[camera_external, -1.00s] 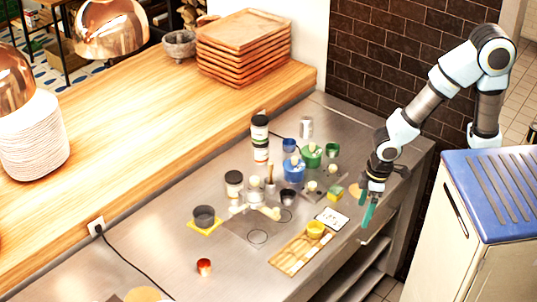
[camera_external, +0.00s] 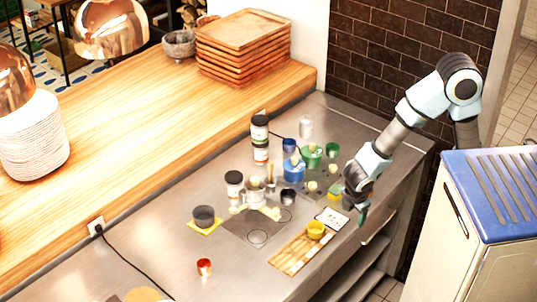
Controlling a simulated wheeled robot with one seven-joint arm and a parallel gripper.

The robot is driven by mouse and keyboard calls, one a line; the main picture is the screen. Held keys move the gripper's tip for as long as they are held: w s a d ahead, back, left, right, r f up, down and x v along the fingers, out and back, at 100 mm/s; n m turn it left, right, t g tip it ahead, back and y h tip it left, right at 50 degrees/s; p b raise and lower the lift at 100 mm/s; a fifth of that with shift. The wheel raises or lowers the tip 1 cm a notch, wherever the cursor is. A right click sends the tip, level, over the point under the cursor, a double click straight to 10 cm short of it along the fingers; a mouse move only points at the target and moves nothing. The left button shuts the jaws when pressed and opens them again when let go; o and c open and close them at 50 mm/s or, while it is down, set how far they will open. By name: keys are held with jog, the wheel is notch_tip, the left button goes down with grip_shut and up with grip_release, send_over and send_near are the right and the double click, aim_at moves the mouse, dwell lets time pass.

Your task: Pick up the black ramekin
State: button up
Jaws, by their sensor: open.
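A small black ramekin (camera_external: 288,197) stands on the steel counter, right of centre among the cups and jars. A larger dark grey cup (camera_external: 204,217) sits on a yellow square farther left. My gripper (camera_external: 361,216) is over the counter's right side near the front edge, to the right of the black ramekin and apart from it. Its teal fingers point down and look empty; the gap between them is hard to see from here. My wrist hides part of the counter behind it.
A yellow cup (camera_external: 315,231) on a wooden board (camera_external: 290,254) and a white card (camera_external: 331,218) lie near my gripper. Blue (camera_external: 293,172) and green (camera_external: 312,157) cups and dark-lidded jars (camera_external: 234,190) crowd behind the ramekin. The counter's front left is mostly clear.

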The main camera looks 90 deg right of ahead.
jog(key=w+d+f+n+h+b, duration=0.4)
jog(key=w+d+f+n, duration=0.1)
jog(key=shift+d+f, duration=0.15)
jog(key=shift+d, duration=0.1)
jog(key=w+d+n+t+h+b, duration=0.1)
jog(key=w+n, duration=0.1)
jog(key=w, duration=0.1)
jog(key=w+d+n+t+h+b, duration=0.1)
jog(key=w+n+h+b, duration=0.1)
jog(key=w, duration=0.1)
jog(key=w+d+n+h+b, duration=0.1)
jog(key=w+n+h, duration=0.1)
jog(key=w, duration=0.1)
jog(key=shift+w+d+f+n+t, duration=0.25)
jog(key=shift+w+n+t, duration=0.05)
jog(key=shift+n+t, duration=0.1)
jog(key=shift+w+d+r, duration=0.1)
jog(key=shift+w+d, duration=0.1)
jog(key=shift+w, duration=0.15)
send_near(286, 192)
jog(key=shift+h, duration=0.3)
jog(key=shift+f+p+x, duration=0.15)
jog(key=shift+p+x, duration=0.55)
jog(key=shift+x, duration=0.7)
jog(key=shift+f+p+x, duration=0.2)
jog(key=shift+p+x, duration=0.5)
jog(key=shift+x, duration=0.7)
jog(key=shift+a, duration=0.15)
jog(key=shift+c, duration=0.3)
jog(key=c, duration=1)
